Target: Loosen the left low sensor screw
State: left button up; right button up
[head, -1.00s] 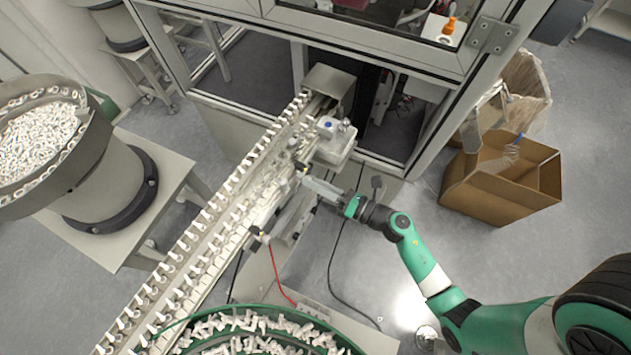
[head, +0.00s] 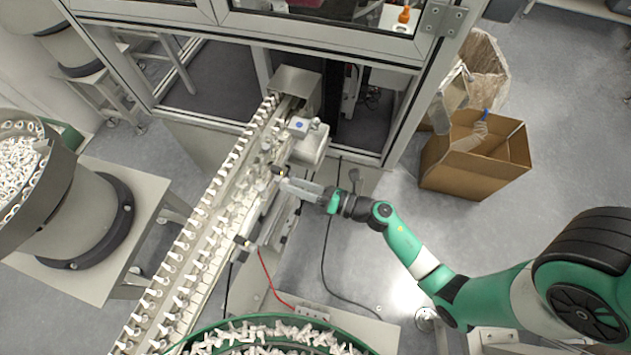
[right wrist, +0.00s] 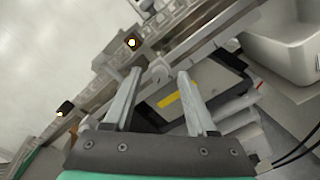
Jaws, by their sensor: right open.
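My right gripper (head: 283,184) reaches in from the right to the lower side of the conveyor rail, close to a small dark sensor (head: 278,170). In the right wrist view its two grey fingers (right wrist: 158,75) are apart. A dark sensor with a lit face (right wrist: 131,42) lies just beyond the left fingertip. Another sensor (right wrist: 65,108) sits further left along the rail, and also shows in the head view (head: 243,241). My left gripper is not in view.
The rail (head: 205,235) carries many white caps. A white box with a blue button (head: 299,126) stands above the gripper. A green-rimmed bowl feeder (head: 330,338) is at the bottom. A cardboard box (head: 465,172) stands on the floor at right. Red and black cables hang below the rail.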

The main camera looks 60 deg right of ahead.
jog(key=s+d, duration=0.1)
jog(key=s, duration=1)
jog(key=shift+s+d, duration=0.25)
jog(key=shift+d, duration=0.05)
